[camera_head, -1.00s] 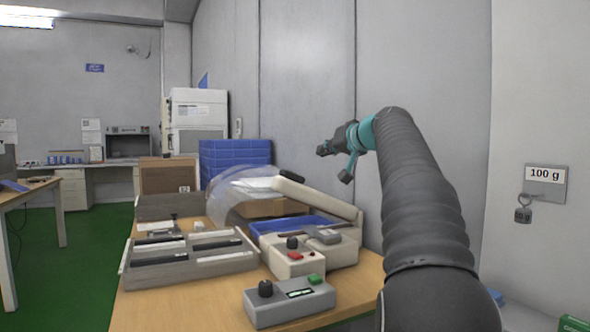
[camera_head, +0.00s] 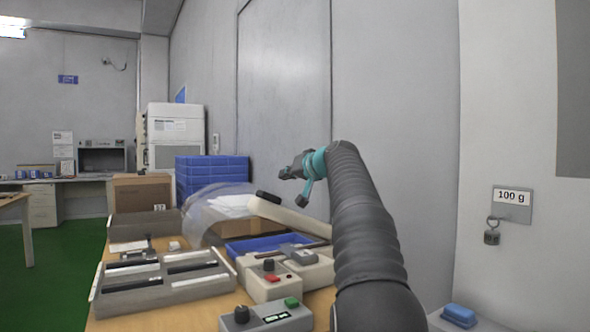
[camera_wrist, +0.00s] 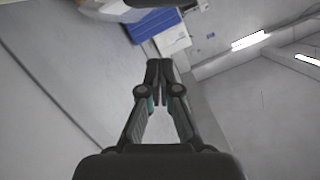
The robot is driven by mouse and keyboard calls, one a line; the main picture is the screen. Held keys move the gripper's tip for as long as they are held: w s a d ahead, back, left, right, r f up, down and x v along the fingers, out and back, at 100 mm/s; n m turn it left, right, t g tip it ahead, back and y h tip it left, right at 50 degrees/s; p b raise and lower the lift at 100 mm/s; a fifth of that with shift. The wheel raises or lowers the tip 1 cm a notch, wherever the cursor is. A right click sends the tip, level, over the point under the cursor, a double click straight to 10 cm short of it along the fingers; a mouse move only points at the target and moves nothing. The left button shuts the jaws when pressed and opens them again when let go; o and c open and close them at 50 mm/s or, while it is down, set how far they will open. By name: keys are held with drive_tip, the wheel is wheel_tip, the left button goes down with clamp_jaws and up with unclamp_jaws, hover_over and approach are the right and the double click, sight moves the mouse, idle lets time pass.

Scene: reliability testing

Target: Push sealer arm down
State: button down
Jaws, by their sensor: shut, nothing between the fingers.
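The sealer (camera_head: 285,279) is a cream machine on the wooden table in the head view, with a black knob and a red button on its front. Its cream sealer arm (camera_head: 292,216) is raised and slants up to the left, ending in a dark pad. My gripper (camera_head: 287,173) is in the air above and a little right of that raised end, and looks apart from it. In the wrist view my gripper (camera_wrist: 160,66) has its fingertips together with nothing between them. A pale and dark shape at that view's top edge may be the sealer arm; I cannot tell.
A grey control box (camera_head: 266,317) stands in front of the sealer. A grey divided tray (camera_head: 165,283) is to the left. Blue bins (camera_head: 211,176) and a cardboard box (camera_head: 141,193) are behind. The wall (camera_head: 400,130) is close on the right, with a 100 g sign (camera_head: 511,197).

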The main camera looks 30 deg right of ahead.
drive_tip(key=x, duration=0.2)
drive_tip(key=shift+w+p, duration=0.3)
drive_tip(key=shift+p, duration=0.05)
drive_tip(key=shift+a+f+b, duration=0.2)
drive_tip(key=shift+f+b, duration=0.3)
drive_tip(key=shift+f, duration=0.1)
drive_tip(key=shift+s+a+f+b, duration=0.1)
drive_tip(key=shift+a+f+b, duration=0.2)
drive_tip(key=shift+f, duration=0.35)
drive_tip(key=shift+s+a+f+b, duration=0.1)
drive_tip(key=shift+a+f+b, duration=0.15)
drive_tip(key=shift+f, duration=0.35)
